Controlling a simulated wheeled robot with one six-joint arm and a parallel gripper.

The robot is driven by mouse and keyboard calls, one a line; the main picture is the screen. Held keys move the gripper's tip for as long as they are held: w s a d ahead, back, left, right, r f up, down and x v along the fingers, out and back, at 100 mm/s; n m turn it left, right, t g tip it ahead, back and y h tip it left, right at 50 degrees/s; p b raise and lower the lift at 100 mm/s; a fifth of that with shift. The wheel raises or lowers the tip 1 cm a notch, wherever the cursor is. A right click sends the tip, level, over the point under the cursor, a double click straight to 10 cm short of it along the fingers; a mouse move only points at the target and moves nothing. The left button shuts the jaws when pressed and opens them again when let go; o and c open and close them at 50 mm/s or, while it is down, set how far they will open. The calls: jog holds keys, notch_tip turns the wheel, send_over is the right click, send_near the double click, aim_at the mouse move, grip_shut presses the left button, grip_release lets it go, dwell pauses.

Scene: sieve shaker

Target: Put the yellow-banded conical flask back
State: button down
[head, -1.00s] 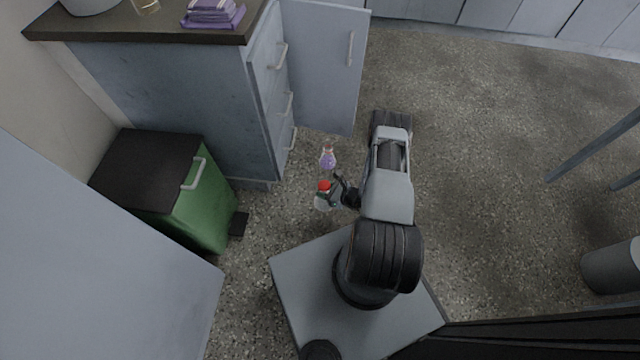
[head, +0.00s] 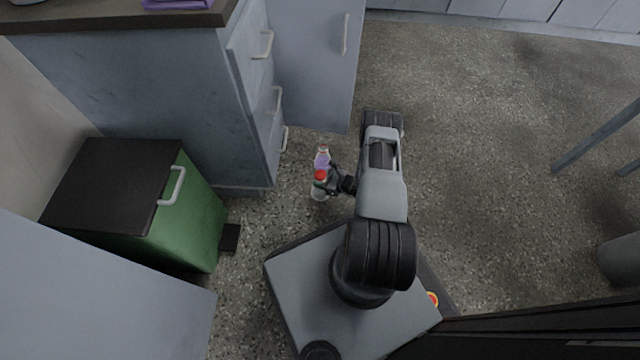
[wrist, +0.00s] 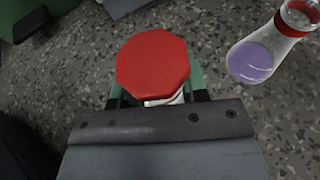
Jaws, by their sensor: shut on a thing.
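My gripper (head: 334,186) is shut on a red-capped clear vessel (head: 320,193), low over the floor beside my base. In the wrist view the vessel's red cap (wrist: 153,64) faces the camera between the fingers of my gripper (wrist: 156,98) and hides most of its body. Green shows on both sides below the cap. I cannot make out a yellow band on it. A clear conical flask with purple liquid (head: 322,160) and a red neck band is just beyond it. It also shows at the upper right of the wrist view (wrist: 258,52), apart from my gripper.
A blue-grey cabinet (head: 130,110) with drawers stands at the upper left, its door (head: 312,60) swung open. A green bin (head: 185,225) with a dark lid is at the left. Table legs (head: 600,140) and a grey cylinder (head: 622,262) are at the right. The middle floor is clear.

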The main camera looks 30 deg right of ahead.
notch_tip(320, 180, down, 2)
jog(key=shift+s+d+f+b, duration=0.1)
jog(key=shift+b, duration=0.4)
jog(key=shift+f, duration=0.2)
jog(key=shift+f, duration=0.15)
jog(key=c, duration=0.6)
grip_release()
jog(key=shift+c, duration=0.2)
